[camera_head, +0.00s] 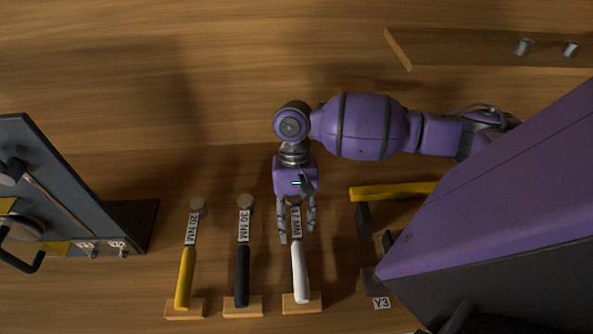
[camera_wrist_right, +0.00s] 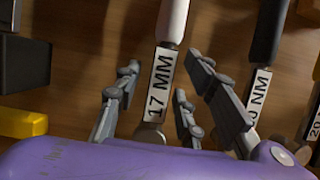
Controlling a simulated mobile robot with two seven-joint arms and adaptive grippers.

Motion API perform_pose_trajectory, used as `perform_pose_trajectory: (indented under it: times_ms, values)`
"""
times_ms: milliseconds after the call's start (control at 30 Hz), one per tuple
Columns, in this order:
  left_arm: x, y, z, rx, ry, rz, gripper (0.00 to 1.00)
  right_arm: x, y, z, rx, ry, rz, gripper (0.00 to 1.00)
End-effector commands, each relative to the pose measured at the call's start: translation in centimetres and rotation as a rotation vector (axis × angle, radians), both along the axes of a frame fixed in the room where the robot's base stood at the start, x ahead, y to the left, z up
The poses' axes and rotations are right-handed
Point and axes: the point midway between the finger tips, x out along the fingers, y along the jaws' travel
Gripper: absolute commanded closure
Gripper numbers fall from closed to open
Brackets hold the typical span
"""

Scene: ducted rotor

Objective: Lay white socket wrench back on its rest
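The white socket wrench (camera_head: 299,272) lies in the head view with its white handle end over a small wooden rest (camera_head: 302,308). My right gripper (camera_head: 297,238) is above the label part of the wrench. Its fingers are open, one side on each side of the label, with visible gaps in the wrist view (camera_wrist_right: 160,72). The gripper partly covers the socket end in the head view. I cannot tell its exact height above the wrench. My left gripper is not in view.
A black-handled "30 NM" wrench (camera_head: 242,275) and a yellow-handled "20 NM" wrench (camera_head: 186,277) lie to the left on similar rests. A yellow-handled hammer (camera_head: 390,191) lies to the right. A dark fixture (camera_head: 60,185) stands at left.

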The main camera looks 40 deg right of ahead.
Motion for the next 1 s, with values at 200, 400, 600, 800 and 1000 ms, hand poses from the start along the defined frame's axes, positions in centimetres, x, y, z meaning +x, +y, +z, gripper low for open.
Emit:
perform_pose_trajectory:
  times_ms: [200,400,600,800,1000]
  values:
    - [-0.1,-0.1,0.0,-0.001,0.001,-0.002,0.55,0.0,0.0,0.0,0.0,0.0,0.0,0.62]
    - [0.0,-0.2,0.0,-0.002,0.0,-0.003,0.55,0.5,-0.3,1.4,-0.001,-0.003,0.0,0.62]
    - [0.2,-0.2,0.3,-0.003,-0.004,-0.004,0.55,1.9,-1.2,5.3,-0.001,-0.005,-0.001,0.62]
    - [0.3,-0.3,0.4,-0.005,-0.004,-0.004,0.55,3.1,-1.9,9.0,0.0,-0.002,0.0,0.62]
    - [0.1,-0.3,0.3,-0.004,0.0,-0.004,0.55,3.8,-2.4,10.9,0.0,0.002,-0.001,0.62]
